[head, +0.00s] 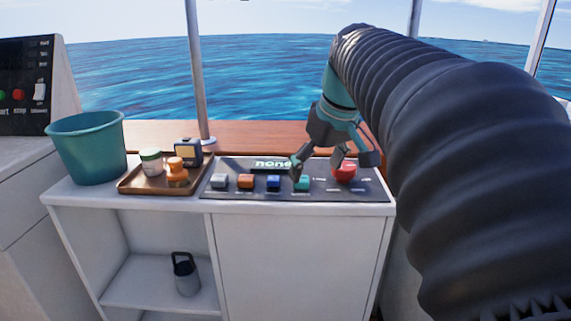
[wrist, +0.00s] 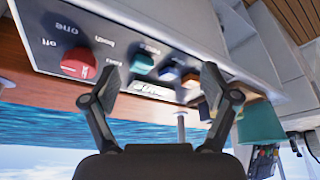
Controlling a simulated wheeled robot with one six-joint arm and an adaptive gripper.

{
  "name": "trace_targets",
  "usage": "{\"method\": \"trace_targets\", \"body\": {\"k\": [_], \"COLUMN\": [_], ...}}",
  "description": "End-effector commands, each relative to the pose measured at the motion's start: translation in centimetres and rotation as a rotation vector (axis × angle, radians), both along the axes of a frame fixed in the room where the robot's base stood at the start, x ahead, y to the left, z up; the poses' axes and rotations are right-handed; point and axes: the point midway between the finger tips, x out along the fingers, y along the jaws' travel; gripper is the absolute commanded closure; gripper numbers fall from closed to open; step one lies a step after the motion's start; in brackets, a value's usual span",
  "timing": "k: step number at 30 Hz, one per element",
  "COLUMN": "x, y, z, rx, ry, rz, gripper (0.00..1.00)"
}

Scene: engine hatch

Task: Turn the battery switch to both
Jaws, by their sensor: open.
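The battery switch appears to be the red round knob (head: 345,172) at the right end of the dark panel (head: 228,192). In the wrist view the red knob (wrist: 80,64) is at the left, with labels around it, including "off" and "one". Its pointer is too small to read surely. My gripper (head: 318,165) is open and empty above the panel, around the gap between the teal control and the red knob. In the wrist view my gripper (wrist: 161,78) has its fingers spread, with the knob outside them to the left.
Grey (head: 219,181), orange (head: 246,182), blue (head: 273,183) and teal (head: 302,183) controls line the panel. A display (head: 272,163) reads "none". A brown tray (head: 135,188) with small containers and a teal bucket (head: 88,148) stand left. A bottle (head: 186,275) is on the shelf below.

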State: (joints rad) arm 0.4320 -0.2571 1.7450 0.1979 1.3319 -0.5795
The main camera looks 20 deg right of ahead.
Motion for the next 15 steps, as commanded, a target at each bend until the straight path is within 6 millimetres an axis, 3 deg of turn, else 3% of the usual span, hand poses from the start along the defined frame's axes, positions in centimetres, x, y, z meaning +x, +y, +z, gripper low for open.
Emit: {"method": "trace_targets", "body": {"k": [1,6,10,15], "x": [1.3,3.5,4.2,4.3], "y": [-2.4,-8.8,-12.5,-14.9], "z": [0.9,3.9,5.2,5.9], "rx": [0.005,0.012,0.013,0.012], "ry": [0.005,0.004,-0.003,-0.011], "rz": [0.011,0.095,0.154,0.196], "gripper": [0.14,0.14,0.14,0.14]}}
